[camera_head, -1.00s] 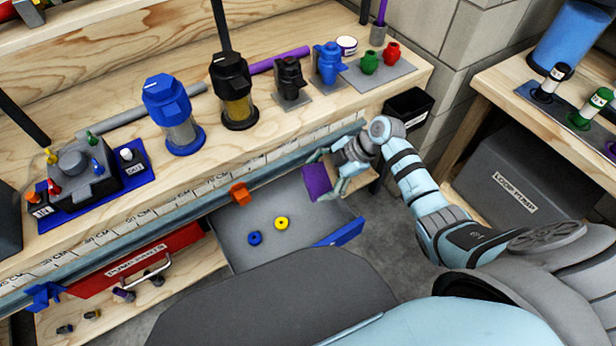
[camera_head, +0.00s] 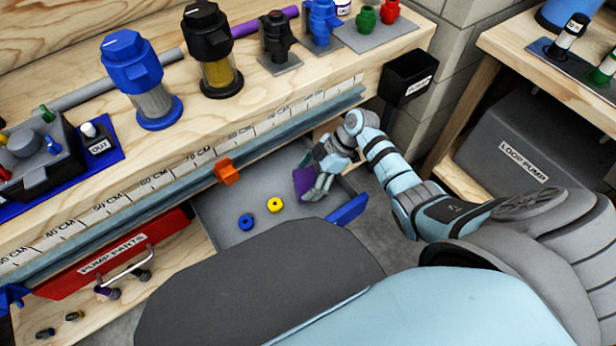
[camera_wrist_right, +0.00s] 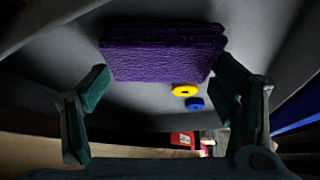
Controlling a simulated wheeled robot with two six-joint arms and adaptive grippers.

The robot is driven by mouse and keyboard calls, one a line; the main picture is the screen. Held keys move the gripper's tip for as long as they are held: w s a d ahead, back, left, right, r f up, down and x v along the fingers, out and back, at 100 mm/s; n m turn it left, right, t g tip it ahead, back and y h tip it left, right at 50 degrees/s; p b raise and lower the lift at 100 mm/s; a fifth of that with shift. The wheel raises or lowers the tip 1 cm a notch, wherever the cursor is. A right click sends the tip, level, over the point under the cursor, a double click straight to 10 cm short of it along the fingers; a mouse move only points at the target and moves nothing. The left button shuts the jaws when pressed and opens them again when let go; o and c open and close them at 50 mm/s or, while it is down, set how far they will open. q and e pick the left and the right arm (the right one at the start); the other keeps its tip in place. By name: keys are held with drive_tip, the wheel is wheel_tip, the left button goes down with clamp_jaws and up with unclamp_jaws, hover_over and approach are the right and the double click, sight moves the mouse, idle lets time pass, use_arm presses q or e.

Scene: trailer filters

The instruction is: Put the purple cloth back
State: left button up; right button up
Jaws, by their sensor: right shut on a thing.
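The purple cloth (camera_head: 303,184) is a folded, thick pad at the right part of the open grey drawer (camera_head: 215,222). My right gripper (camera_head: 316,184) is shut on it, with the cloth between its fingertips. The cloth (camera_wrist_right: 165,52) also shows in the right wrist view, spanning the gap between the fingers over the grey drawer floor. Whether it touches the floor I cannot tell. My left gripper is not in view.
A yellow ring (camera_head: 275,205) and a blue ring (camera_head: 246,222) lie in the drawer left of the cloth. An orange clip (camera_head: 227,171) sits on the bench rail above. A black bin (camera_head: 408,76) hangs at the bench's right end. A red "Pump Parts" drawer (camera_head: 110,255) is at left.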

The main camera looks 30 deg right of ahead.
drive_tip(key=shift+r, duration=0.1)
idle(0.3)
drive_tip(key=shift+f, duration=0.45)
drive_tip(key=o, duration=1.1)
drive_tip(key=v, duration=1.2)
drive_tip(key=shift+w, duration=0.1)
